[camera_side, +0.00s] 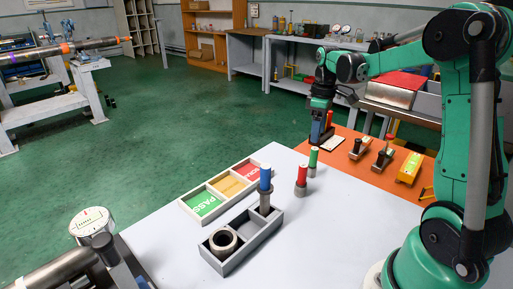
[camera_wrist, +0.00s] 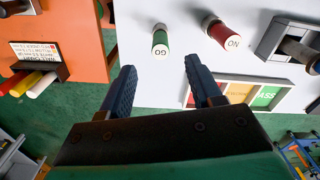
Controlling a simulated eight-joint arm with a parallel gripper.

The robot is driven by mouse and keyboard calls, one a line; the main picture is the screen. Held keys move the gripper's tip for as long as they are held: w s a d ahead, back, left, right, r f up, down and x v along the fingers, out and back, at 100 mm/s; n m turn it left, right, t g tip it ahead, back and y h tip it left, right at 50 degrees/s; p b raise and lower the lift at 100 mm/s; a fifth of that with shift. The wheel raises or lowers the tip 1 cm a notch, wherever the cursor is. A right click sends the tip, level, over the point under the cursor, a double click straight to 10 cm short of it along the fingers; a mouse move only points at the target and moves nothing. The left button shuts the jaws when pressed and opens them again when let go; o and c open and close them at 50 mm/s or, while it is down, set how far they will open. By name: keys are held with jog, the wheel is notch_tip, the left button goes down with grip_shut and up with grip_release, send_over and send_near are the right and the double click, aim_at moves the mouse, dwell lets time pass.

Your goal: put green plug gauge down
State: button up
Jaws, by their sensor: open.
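The green plug gauge (camera_side: 313,160) stands upright on the white table, beside the red plug gauge (camera_side: 301,180). In the wrist view the green plug gauge (camera_wrist: 160,42) shows a "GO" end, and the red plug gauge (camera_wrist: 222,34) shows a "NO" end. My gripper (camera_wrist: 160,75) is open, with nothing between its two blue fingers. The green plug gauge is beyond the fingertips and apart from them. In the side view my gripper (camera_side: 322,128) hangs behind the green gauge, near the orange mat; its fingers are hard to make out there.
A grey tray (camera_side: 262,238) holds a metal ring (camera_side: 223,242) and a blue-handled gauge (camera_side: 265,180). A three-part tray (camera_side: 206,207) with green, yellow and red compartments lies behind it. Several tools, including a yellow one (camera_side: 409,167), sit on the orange mat (camera_side: 375,178).

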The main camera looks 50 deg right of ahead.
jog(key=shift+r, duration=1.8)
